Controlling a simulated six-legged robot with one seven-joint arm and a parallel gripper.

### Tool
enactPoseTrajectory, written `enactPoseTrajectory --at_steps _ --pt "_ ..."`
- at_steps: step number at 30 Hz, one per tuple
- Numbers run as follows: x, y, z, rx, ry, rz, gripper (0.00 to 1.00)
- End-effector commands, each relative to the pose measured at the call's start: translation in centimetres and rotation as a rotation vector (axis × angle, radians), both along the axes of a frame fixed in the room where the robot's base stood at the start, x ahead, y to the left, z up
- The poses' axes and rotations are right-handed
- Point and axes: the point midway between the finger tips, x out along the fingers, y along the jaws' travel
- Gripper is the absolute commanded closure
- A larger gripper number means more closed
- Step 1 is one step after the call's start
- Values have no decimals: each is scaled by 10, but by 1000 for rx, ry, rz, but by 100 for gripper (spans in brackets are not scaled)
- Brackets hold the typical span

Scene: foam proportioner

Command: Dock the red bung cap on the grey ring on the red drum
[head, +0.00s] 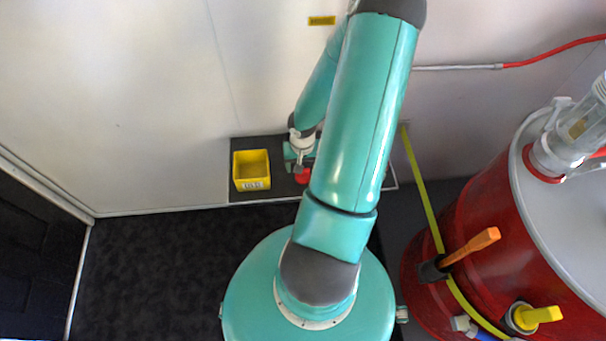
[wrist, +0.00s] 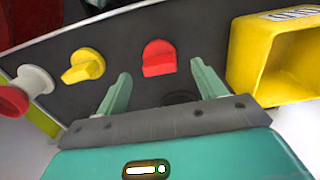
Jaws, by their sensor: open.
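The red bung cap (wrist: 159,60) sits on a dark shelf panel (wrist: 140,30), a short way beyond my fingertips and roughly centred between them. It shows in the head view as a small red shape (head: 303,176) beside my wrist. My gripper (wrist: 160,78) is open with nothing between its fingers; in the head view (head: 298,160) it is partly hidden by my arm. The red drum (head: 480,220) stands at the right of the head view. A greyish ring (head: 517,318) surrounds a yellow handle low on the drum; I cannot tell if this is the docking ring.
A yellow box (head: 251,170) stands left of the cap and appears at right in the wrist view (wrist: 240,60). A yellow knob (wrist: 83,66) and a red-and-white piece (wrist: 32,82) lie left of the cap there. An orange handle (head: 472,245) juts from the drum.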

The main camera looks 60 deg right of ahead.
Motion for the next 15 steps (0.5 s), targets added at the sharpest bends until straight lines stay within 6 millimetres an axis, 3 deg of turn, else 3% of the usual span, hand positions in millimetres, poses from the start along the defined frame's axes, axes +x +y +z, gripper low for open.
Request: enactPoseTrajectory --at_steps 7,15 --pt "1 -2 -34 3 0 3 30" --pt "1 -3 -40 1 -1 1 30"
